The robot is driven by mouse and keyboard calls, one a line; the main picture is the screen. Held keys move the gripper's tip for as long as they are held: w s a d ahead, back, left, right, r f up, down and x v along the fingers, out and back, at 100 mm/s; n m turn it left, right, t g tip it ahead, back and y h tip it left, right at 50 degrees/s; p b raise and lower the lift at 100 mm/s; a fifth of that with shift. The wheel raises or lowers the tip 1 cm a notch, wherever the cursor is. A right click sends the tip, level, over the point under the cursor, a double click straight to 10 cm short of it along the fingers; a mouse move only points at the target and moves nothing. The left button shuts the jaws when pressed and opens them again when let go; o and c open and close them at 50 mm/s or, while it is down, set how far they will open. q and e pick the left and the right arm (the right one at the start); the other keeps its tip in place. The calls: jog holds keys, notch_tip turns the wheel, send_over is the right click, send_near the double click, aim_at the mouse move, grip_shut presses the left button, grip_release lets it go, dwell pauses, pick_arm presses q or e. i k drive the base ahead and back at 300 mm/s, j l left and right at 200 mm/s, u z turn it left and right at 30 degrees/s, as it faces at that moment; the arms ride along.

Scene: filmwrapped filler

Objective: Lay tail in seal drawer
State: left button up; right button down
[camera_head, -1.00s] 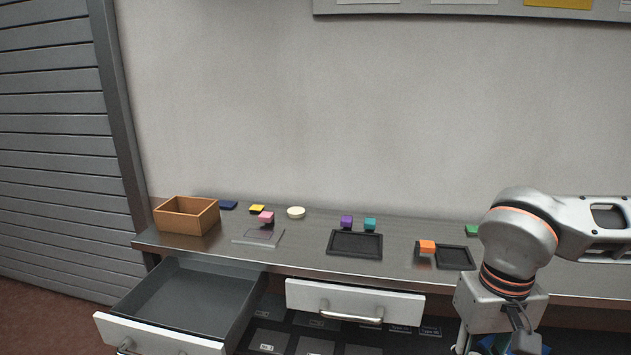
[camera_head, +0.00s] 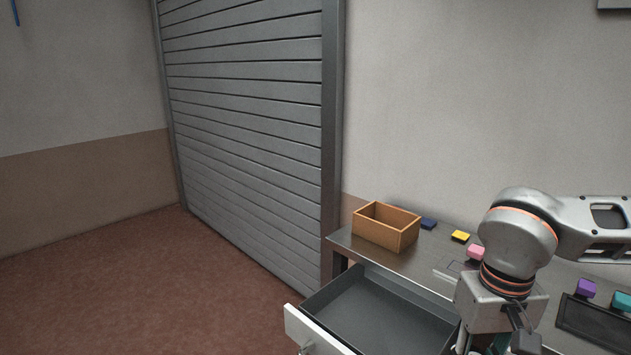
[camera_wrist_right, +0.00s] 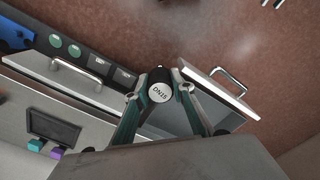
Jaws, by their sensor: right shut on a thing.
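My right gripper (camera_wrist_right: 161,88) is shut on a dark cylindrical piece with a pale round end marked "DN15" (camera_wrist_right: 160,93), probably the tail. In the right wrist view the held piece shows in front of the open drawer. The open grey drawer (camera_head: 375,325), with a white front, is pulled out below the left end of the counter in the head view. Its visible inside looks empty. It also shows in the right wrist view, with its white front (camera_wrist_right: 222,93). No drawer label is legible. My left gripper is out of view.
A wooden box (camera_head: 385,228) stands on the counter's left end, beside blue (camera_head: 428,223) and yellow (camera_head: 460,236) blocks. A dark tray (camera_head: 592,322) lies to the right. A drawer with a handle (camera_wrist_right: 75,72) adjoins the open one. Floor is clear at left.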

aim_at(375, 329)
jog(key=i+j+u, duration=0.15)
jog(key=u, duration=0.2)
jog(key=i+u, duration=0.35)
jog(key=i+j+u, duration=0.1)
jog(key=u, duration=0.25)
jog(key=i+j+z, duration=0.1)
jog(key=i, duration=0.45)
jog(key=i+j, duration=0.2)
jog(key=i, duration=0.4)
jog(key=i+z, duration=0.2)
jog(key=z, duration=0.2)
jog(key=i+z, duration=0.2)
jog(key=z, duration=0.15)
jog(key=i+j+z, duration=0.15)
jog(key=z, duration=0.25)
jog(key=i+j+z, duration=0.1)
jog(key=z, duration=0.25)
jog(key=i+j+z, duration=0.1)
jog(key=z, duration=0.3)
jog(key=i+j+z, duration=0.15)
jog(key=z, duration=0.2)
jog(key=i+j+z, duration=0.15)
jog(key=z, duration=0.35)
jog(key=i+j+z, duration=0.15)
jog(key=j+z, duration=0.35)
jog(key=i+j+z, duration=0.25)
jog(key=j+z, duration=0.3)
